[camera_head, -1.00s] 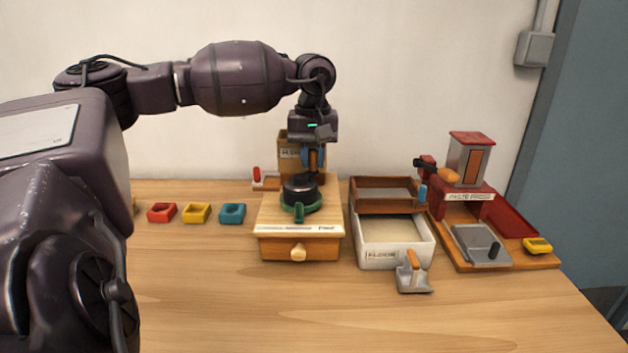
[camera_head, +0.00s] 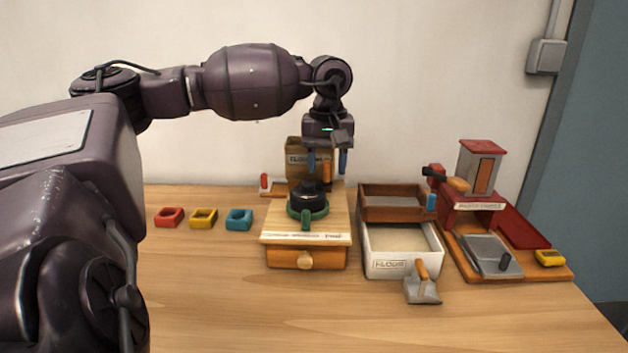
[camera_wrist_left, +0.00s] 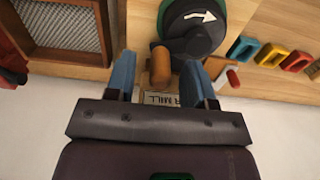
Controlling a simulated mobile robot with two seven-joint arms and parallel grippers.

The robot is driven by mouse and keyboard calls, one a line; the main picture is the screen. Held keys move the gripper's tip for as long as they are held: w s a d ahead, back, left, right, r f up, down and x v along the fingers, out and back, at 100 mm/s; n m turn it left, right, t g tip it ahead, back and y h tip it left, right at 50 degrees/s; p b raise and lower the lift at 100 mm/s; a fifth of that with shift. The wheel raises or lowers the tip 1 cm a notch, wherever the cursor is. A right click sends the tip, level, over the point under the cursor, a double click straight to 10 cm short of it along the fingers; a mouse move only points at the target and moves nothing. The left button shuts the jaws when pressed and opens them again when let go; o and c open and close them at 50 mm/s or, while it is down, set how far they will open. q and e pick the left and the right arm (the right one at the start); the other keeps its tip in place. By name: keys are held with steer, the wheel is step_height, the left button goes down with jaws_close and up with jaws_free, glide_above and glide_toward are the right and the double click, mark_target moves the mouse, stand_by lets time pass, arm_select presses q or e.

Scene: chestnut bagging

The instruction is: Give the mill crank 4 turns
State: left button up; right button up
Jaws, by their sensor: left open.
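The mill (camera_head: 307,235) is a wooden box with a drawer, a green ring and a black round top (camera_head: 308,195). A white arrow marks that top in the left wrist view (camera_wrist_left: 193,22). The crank's upright orange handle (camera_head: 327,172) is at the back right of the top. My left gripper (camera_head: 327,163) is open, pointing down, with one blue finger on each side of the handle. In the left wrist view the handle (camera_wrist_left: 160,70) stands between the spread fingers with gaps on both sides. My right gripper is not in view.
A brown labelled box (camera_head: 297,150) stands behind the mill. Red, yellow and blue moulds (camera_head: 203,218) lie to the left. A sieve (camera_head: 393,188), flour bin (camera_head: 367,262), scoop (camera_head: 423,290) and red press (camera_head: 470,218) stand to the right. The front table is clear.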

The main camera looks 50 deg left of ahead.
arm_select(q)
steer(key=shift+r+b, duration=0.3)
steer(key=shift+r, duration=2.95)
jaws_close()
steer(key=shift+r, duration=0.1)
